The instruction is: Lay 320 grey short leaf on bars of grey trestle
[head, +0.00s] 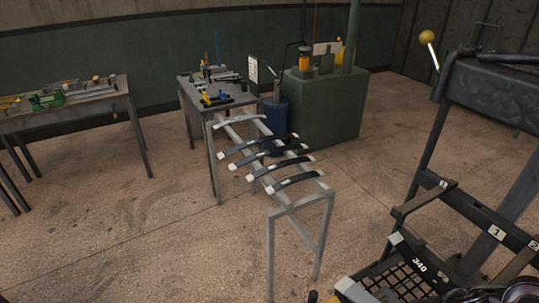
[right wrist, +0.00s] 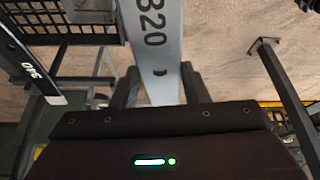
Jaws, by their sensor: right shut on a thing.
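The grey trestle (head: 270,225) stands in the middle of the head view, with two long bars running away from me. Several curved leaves lie across its bars, mostly dark with pale ends; the nearest dark leaf (head: 297,180) is near the front end, and a light grey leaf (head: 240,118) is at the far end. In the right wrist view, my right gripper (right wrist: 160,88) is shut on the grey leaf marked 320 (right wrist: 154,38), with a dark finger on each side near a hole in it. The leaf's far end is out of frame. My left gripper is not in view.
A dark rack (head: 415,215) with number plates stands at the right; a black leaf marked 340 (head: 418,265) is on it. A workbench (head: 215,108) adjoins the trestle's far end, beside a blue drum (head: 277,118) and green cabinet (head: 325,105). Floor left of the trestle is clear.

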